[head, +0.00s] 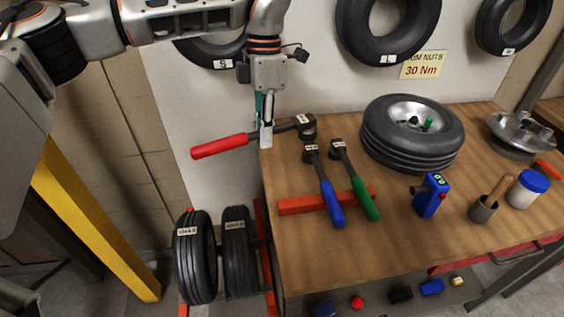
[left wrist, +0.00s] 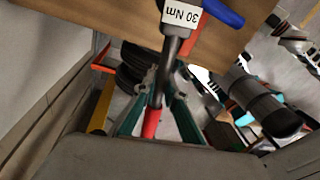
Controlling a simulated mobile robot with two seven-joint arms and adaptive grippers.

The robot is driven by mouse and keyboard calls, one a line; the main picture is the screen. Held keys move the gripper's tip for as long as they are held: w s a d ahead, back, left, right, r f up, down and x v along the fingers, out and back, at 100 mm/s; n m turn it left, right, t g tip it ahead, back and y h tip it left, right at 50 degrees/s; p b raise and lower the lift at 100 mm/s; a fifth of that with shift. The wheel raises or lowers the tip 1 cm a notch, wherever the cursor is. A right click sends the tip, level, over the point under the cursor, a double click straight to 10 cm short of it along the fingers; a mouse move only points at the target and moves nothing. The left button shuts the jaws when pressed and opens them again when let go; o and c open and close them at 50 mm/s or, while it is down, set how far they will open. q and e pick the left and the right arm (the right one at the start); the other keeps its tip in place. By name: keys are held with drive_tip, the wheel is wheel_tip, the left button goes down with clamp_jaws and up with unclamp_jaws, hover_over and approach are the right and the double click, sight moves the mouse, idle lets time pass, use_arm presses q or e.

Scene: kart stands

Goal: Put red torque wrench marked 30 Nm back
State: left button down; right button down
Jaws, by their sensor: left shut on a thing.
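The red torque wrench (head: 219,146) is held roughly level at the left end of the workbench, its red handle pointing left past the bench edge and its dark head above the wood. Its label reads 30 Nm in the left wrist view (left wrist: 180,15). My left gripper (head: 266,137) is shut on the wrench's shaft beside the handle; its teal fingers show around it in the left wrist view (left wrist: 160,100). A blue-handled wrench (head: 332,204) and a green-handled wrench (head: 364,199) lie side by side across a red-orange rest (head: 301,205). My right gripper is not seen.
The rest's left part is bare. Two tyres (head: 195,265) stand below left; a sign (head: 422,66) reads 30 Nm.

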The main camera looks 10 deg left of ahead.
sight(283, 126)
use_arm(q)
drive_tip(key=d+r+n, duration=0.1)
drive_tip(key=n, duration=0.2)
drive_tip(key=w+d+r+n, duration=0.1)
drive_tip(key=r+n, duration=0.1)
drive_tip(key=n, duration=0.1)
drive_tip(key=w+d+r+n+h, duration=0.1)
drive_tip(key=n, duration=0.1)
drive_tip(key=shift+d+r+n, duration=0.3)
drive_tip(key=shift+d+n, duration=0.1)
drive_tip(key=d+r+n, duration=0.1)
drive_tip(key=n, duration=0.2)
drive_tip(key=d+r+n+t, duration=0.1)
drive_tip(key=r+n, duration=0.1)
drive_tip(key=n, duration=0.1)
drive_tip(key=w+d+r+n+h, duration=0.1)
drive_tip(key=n, duration=0.1)
drive_tip(key=shift+w+d+r+n+t, duration=0.1)
drive_tip(key=shift+d+r+n+t, duration=0.2)
drive_tip(key=shift+d+r+n, duration=0.1)
drive_tip(key=f+n, duration=0.1)
drive_tip(key=f, duration=1.1)
drive_tip(key=d+f+n+p, duration=0.1)
drive_tip(key=f, duration=0.5)
drive_tip(key=shift+w+f+n, duration=0.15)
drive_tip(key=shift+f+n, duration=0.15)
drive_tip(key=shift+f, duration=0.1)
drive_tip(key=shift+d+f, duration=0.1)
drive_tip(key=shift+f, duration=0.05)
drive_tip(key=shift+f, duration=0.35)
